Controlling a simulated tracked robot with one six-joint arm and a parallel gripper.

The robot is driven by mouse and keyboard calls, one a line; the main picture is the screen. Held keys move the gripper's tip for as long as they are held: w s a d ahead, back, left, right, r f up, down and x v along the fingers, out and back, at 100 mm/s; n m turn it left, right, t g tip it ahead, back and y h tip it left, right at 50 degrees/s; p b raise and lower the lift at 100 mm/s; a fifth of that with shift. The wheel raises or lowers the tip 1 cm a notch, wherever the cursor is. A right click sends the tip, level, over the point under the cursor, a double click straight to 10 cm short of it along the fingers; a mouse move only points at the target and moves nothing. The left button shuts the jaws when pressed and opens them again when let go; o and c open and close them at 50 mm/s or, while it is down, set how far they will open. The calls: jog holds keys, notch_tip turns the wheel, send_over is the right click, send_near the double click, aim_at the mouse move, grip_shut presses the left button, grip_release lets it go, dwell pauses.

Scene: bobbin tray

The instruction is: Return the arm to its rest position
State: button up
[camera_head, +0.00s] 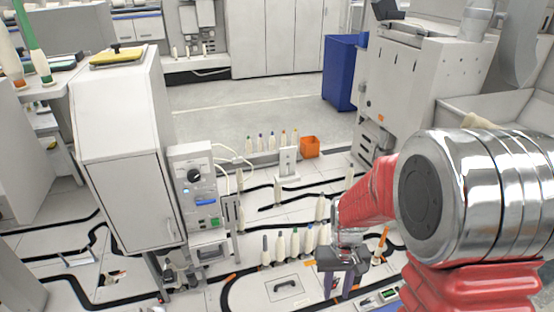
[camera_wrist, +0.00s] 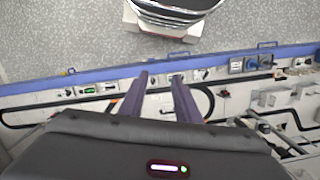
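My arm reaches in from the right of the head view, with my gripper (camera_head: 338,294) pointing down over the front of the white track table (camera_head: 255,292). The two dark fingers stand apart, and I see nothing between them. The wrist view also shows my gripper (camera_wrist: 160,77) with a clear gap between the fingers, above the table's blue edge rail (camera_wrist: 215,68). The gripper looks empty. From these views I cannot tell its exact height above the table.
A row of bobbins (camera_head: 295,241) stands just left of and behind my gripper. An orange box (camera_head: 310,147) and more bobbins stand farther back. A white cabinet (camera_head: 125,150) and a control panel (camera_head: 195,190) are on the left. A large machine (camera_head: 420,85) stands behind my arm.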

jog(key=s+r+t, duration=0.3)
jog(key=s+r, duration=0.3)
jog(key=r, duration=0.6)
jog(key=s+r+t, duration=0.4)
jog(key=s+r, duration=0.2)
jog(key=r, duration=0.6)
jog(key=shift+r, duration=0.4)
jog(key=shift+s+a, duration=0.1)
